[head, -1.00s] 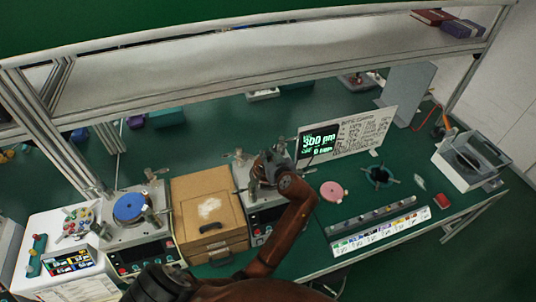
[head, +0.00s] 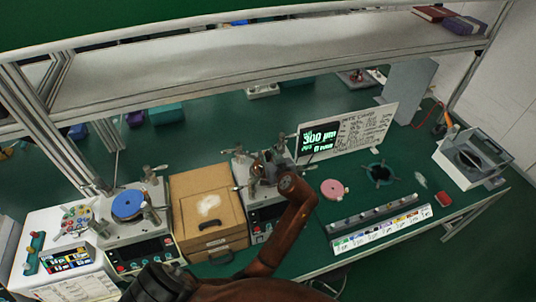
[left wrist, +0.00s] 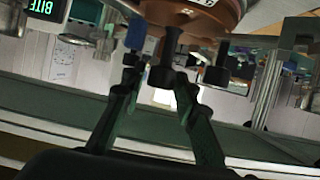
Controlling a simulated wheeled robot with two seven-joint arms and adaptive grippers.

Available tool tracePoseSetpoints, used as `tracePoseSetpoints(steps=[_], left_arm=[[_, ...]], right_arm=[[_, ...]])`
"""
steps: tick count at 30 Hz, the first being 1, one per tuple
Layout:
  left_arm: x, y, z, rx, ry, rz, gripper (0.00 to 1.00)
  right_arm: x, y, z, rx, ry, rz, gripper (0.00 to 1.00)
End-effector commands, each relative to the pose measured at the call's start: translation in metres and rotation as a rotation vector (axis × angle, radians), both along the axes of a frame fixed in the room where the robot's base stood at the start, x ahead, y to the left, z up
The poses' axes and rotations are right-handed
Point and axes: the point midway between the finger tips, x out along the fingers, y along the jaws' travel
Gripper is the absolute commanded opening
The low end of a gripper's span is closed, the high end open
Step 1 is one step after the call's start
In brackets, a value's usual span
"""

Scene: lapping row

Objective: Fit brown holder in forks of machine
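My left gripper (head: 264,172) is over the right-hand lapping machine (head: 268,214), beside the cardboard box, and covers much of its plate. In the left wrist view, a brown round piece (left wrist: 205,14) with black pegs, likely the brown holder, fills the top middle. My left gripper's two dark fingers (left wrist: 157,80) rise towards it, spread around a black peg (left wrist: 168,55). I cannot tell whether they press on it. In the head view the holder does not stand out from my brown arm, and the forks are mostly hidden. My right gripper is not in view.
A cardboard box (head: 207,205) stands left of the machine, then another machine with a blue disc (head: 128,204). Right of it are a display sign (head: 348,132), a pink disc (head: 334,189), a dark green ring (head: 380,173) and a long rail (head: 375,213). A shelf (head: 270,65) spans above.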

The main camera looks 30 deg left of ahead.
Motion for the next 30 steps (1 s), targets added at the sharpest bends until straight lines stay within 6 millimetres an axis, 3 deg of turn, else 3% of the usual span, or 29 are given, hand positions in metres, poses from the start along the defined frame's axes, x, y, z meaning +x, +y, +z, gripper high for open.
tracePoseSetpoints(steps=[4,14,30], left_arm=[[0.000,0.000,0.000,-0.001,0.001,0.000,0.40],[0.000,0.000,0.001,-0.002,0.002,0.000,0.40],[0.001,0.000,0.089,-0.001,-0.002,0.000,0.40]], right_arm=[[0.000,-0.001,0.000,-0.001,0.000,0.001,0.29],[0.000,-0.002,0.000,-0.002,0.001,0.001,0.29],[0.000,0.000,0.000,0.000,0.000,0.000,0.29]])
